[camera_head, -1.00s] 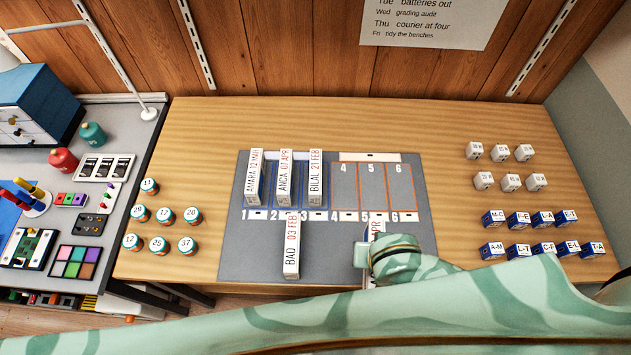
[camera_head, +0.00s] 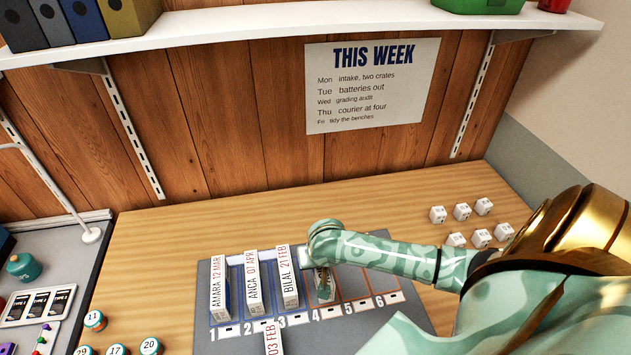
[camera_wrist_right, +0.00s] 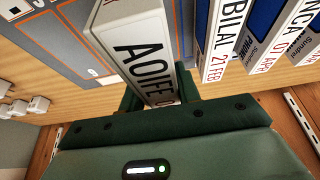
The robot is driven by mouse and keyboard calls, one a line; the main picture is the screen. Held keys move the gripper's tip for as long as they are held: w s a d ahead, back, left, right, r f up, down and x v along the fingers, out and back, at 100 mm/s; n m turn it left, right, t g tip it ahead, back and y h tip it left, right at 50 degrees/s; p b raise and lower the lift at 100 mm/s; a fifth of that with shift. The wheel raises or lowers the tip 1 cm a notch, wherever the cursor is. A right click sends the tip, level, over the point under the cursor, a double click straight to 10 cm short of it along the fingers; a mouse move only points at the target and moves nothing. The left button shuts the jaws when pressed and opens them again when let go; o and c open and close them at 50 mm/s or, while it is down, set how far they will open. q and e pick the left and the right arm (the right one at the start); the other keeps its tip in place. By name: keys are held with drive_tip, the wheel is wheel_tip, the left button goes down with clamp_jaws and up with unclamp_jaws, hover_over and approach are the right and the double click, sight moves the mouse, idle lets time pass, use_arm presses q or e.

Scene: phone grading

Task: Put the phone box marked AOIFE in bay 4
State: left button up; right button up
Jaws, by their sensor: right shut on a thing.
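The AOIFE phone box (camera_wrist_right: 140,45) is white with black lettering in the right wrist view. My right gripper (camera_wrist_right: 158,98) is shut on it. In the head view my right gripper (camera_head: 322,262) is over bay 4, just right of the BILAL box (camera_head: 288,278), and the held box (camera_head: 325,287) shows partly below it. I cannot tell whether the box touches the mat. The bay 4 label (camera_head: 330,313) lies in front of it. My left gripper is not in view.
The AMARA (camera_head: 219,290) and ANCA (camera_head: 252,283) boxes stand in bays 1 and 2, BILAL in bay 3. A box dated 03 FEB (camera_head: 273,340) stands in front of the row. Bays 5 and 6 look empty. Small white cubes (camera_head: 461,212) sit at the right.

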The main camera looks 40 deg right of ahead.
drive_tip(key=f, duration=0.1)
drive_tip(key=w+d+f+b, duration=0.1)
drive_tip(key=w+f, duration=0.1)
drive_tip(key=shift+w+d+f, duration=0.15)
drive_tip(key=shift+d+f, duration=0.05)
drive_tip(key=shift+d, duration=0.1)
wheel_tip(320, 180, down, 4)
drive_tip(key=shift+w+d+r+b, duration=0.1)
drive_tip(key=shift+r+b, duration=0.15)
drive_tip(key=shift+b, duration=0.8)
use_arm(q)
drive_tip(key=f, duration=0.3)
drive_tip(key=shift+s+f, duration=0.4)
use_arm(e)
drive_tip(key=shift+r, duration=0.15)
drive_tip(key=o, duration=1.1)
drive_tip(key=shift+o, duration=0.2)
